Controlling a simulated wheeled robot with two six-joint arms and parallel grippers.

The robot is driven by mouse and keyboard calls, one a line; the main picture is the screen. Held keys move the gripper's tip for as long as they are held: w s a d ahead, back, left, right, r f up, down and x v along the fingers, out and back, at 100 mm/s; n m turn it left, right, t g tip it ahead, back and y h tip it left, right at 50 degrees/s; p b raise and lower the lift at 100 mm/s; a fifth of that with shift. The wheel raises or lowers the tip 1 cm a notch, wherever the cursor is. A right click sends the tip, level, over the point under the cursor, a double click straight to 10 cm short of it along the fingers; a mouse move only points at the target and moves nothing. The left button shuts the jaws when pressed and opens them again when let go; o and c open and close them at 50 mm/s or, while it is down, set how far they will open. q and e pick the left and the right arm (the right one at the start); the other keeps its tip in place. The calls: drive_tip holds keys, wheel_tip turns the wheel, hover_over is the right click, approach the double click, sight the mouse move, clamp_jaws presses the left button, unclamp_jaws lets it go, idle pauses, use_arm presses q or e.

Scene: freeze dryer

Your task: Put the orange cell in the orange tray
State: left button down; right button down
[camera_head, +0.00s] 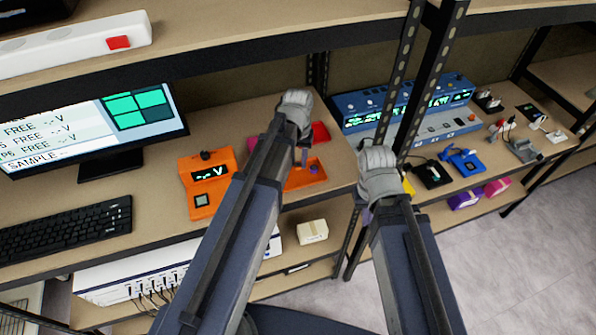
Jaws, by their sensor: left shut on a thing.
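The orange tray (300,181) lies on the bench in the middle, partly covered by my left arm. A small purple piece (314,169) shows inside it. My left gripper (303,148) points down over the tray's far edge. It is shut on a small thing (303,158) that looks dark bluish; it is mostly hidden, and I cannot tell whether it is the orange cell. No orange cell can be made out elsewhere. My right gripper (368,205) hangs at the bench's right end, beside the shelf post; its jaws are too hidden to read.
An orange meter (208,183) stands left of the tray, and a red tray (320,132) lies behind it. A black perforated post (420,80) rises near my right gripper. A blue instrument (405,108) and several small devices fill the right bench.

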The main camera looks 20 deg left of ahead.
sight(298, 164)
use_arm(q)
drive_tip(key=shift+f+b, duration=1.95)
drive_tip(key=shift+r, duration=0.15)
drive_tip(key=c, duration=1.1)
unclamp_jaws()
drive_tip(key=shift+f, duration=0.25)
drive_tip(key=o, duration=0.5)
drive_tip(key=shift+r, duration=0.15)
